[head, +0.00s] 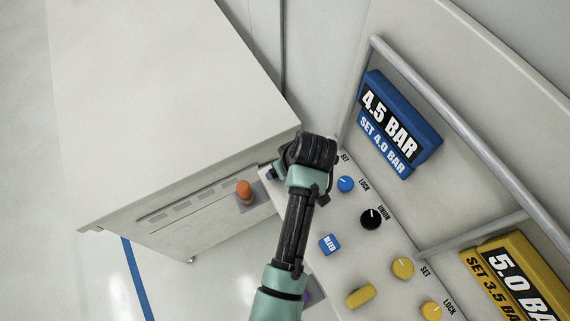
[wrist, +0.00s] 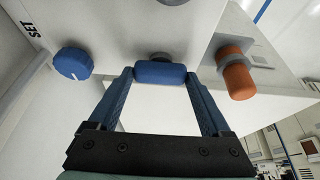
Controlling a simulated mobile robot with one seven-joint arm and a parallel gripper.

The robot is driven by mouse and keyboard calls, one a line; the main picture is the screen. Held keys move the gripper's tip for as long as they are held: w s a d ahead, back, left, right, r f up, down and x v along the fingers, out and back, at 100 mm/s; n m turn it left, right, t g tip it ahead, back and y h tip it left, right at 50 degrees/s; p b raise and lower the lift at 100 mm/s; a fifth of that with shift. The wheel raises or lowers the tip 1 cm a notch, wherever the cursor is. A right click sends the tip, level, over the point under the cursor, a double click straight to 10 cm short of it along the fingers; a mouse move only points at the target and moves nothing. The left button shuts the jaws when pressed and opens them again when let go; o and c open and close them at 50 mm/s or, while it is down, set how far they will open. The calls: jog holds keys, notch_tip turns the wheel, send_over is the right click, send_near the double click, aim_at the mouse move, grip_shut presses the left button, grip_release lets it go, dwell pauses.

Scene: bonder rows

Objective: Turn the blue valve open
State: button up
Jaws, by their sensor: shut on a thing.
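The blue valve (wrist: 160,72) is a short rounded bar handle on a grey stem at the panel, lying crosswise in the wrist view. My gripper (wrist: 160,76) is shut on it, with one blue finger at each end of the bar. In the head view my wrist hides most of the valve and the fingertips. A blue display (head: 388,125) above the panel reads 4.5 BAR, with SET 4.0 BAR below.
A blue knob (head: 345,184), a black knob (head: 371,219), a blue BLEED button (head: 330,244) and yellow controls (head: 403,267) sit along the panel. An orange knob (wrist: 238,80) is close right of my gripper. A pale cabinet (head: 170,100) stands left.

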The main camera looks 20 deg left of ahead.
dwell(0.4)
jog(key=o, duration=1.2)
jog(key=shift+c, duration=0.2)
jog(key=b+v, duration=0.1)
jog(key=v, duration=1.2)
